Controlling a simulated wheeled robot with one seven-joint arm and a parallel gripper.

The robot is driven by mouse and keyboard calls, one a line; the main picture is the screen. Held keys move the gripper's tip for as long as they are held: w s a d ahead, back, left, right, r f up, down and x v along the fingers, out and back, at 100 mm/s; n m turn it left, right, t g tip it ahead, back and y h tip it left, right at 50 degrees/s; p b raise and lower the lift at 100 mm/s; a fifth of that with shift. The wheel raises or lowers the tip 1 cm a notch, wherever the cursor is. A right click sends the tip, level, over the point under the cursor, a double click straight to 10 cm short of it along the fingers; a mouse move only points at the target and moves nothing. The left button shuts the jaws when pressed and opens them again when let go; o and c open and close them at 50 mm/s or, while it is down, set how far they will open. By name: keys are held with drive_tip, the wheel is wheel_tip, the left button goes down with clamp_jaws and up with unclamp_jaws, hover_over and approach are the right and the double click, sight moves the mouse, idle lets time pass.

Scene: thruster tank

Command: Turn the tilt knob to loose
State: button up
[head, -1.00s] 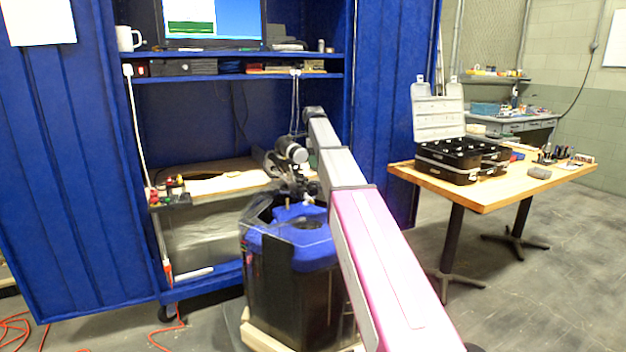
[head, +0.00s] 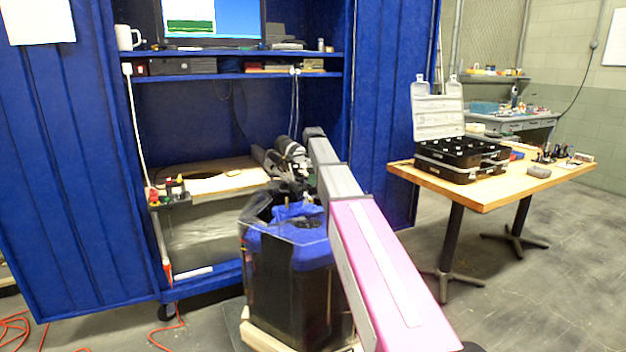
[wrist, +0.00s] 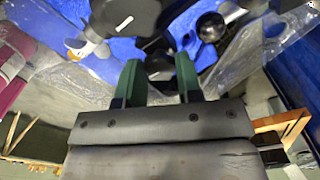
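The thruster tank (head: 290,290) is a dark, many-sided tub with a blue top, standing on the floor in front of the cabinet. My gripper (wrist: 161,78) shows two green fingers in the wrist view, apart with a gap between them and nothing clearly held. Beyond the fingertips are a grey rounded part (wrist: 125,14) with a white mark and a round black knob-like part (wrist: 211,27), over blue surfaces. I cannot tell which is the tilt knob, nor its setting. In the head view my arm hides most of the gripper above the tank.
A blue cabinet (head: 90,170) with shelves and a monitor (head: 213,18) stands behind the tank. A wooden table (head: 490,198) with a black open case (head: 455,165) is at the right. Clear sheets surround the tank top. Orange cable (head: 168,330) lies on the floor.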

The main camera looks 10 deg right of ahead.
drive_tip(key=c, duration=0.3)
drive_tip(key=n, duration=0.5)
drive_tip(key=shift+n, duration=0.3)
drive_tip(key=n, duration=1.3)
drive_tip(key=shift+n, duration=0.3)
drive_tip(key=n, duration=0.4)
drive_tip(key=shift+n, duration=0.3)
